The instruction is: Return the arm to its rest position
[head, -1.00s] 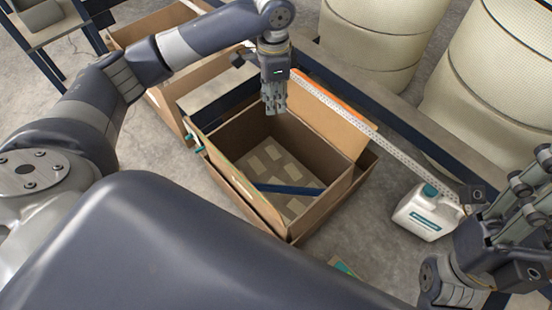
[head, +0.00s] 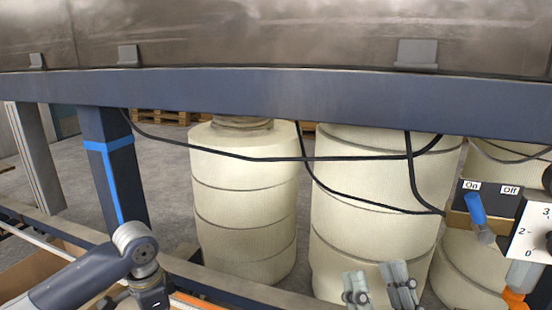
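My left arm comes in at the lower left of the head view. Its wrist shows, and the dark base of my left gripper (head: 149,294) sits at the bottom edge, with its fingers cut off by the frame. My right gripper (head: 377,287) pokes up at the bottom, right of the middle. Its grey fingers point upward, with a gap between the single finger and the pair, and nothing shows between them. The rest of the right arm is out of frame.
A blue-grey beam (head: 270,100) runs across above, under a metal surface (head: 220,35). Black cables (head: 230,157) hang below it. Cream rolls (head: 245,200) stand behind. At right are a switch box (head: 508,203) with a blue lever (head: 475,207) and a dial panel (head: 532,238). A cardboard box (head: 30,272) shows lower left.

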